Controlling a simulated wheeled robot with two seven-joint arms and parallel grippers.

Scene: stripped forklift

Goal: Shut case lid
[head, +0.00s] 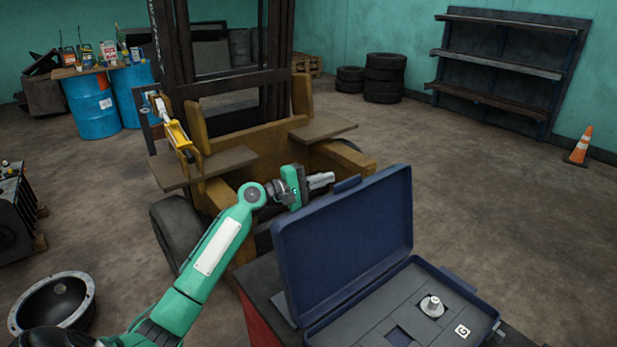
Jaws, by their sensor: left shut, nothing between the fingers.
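The blue case (462,287) stands at the lower right, with a grey insert inside that holds a metal part (432,305). Its lid (345,245) is open and stands up, leaning slightly back. My left gripper (326,180) is shut and empty, just behind the lid's upper edge, near a small blue tab on that edge. I cannot tell whether the fingers touch the lid. My right gripper is not in view.
The forklift (237,125) stands behind my left arm, with flat boards (322,131) sticking out from it. A red and dark surface (262,290) lies under the case. Open floor (480,180) stretches to the right, toward a traffic cone (580,146).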

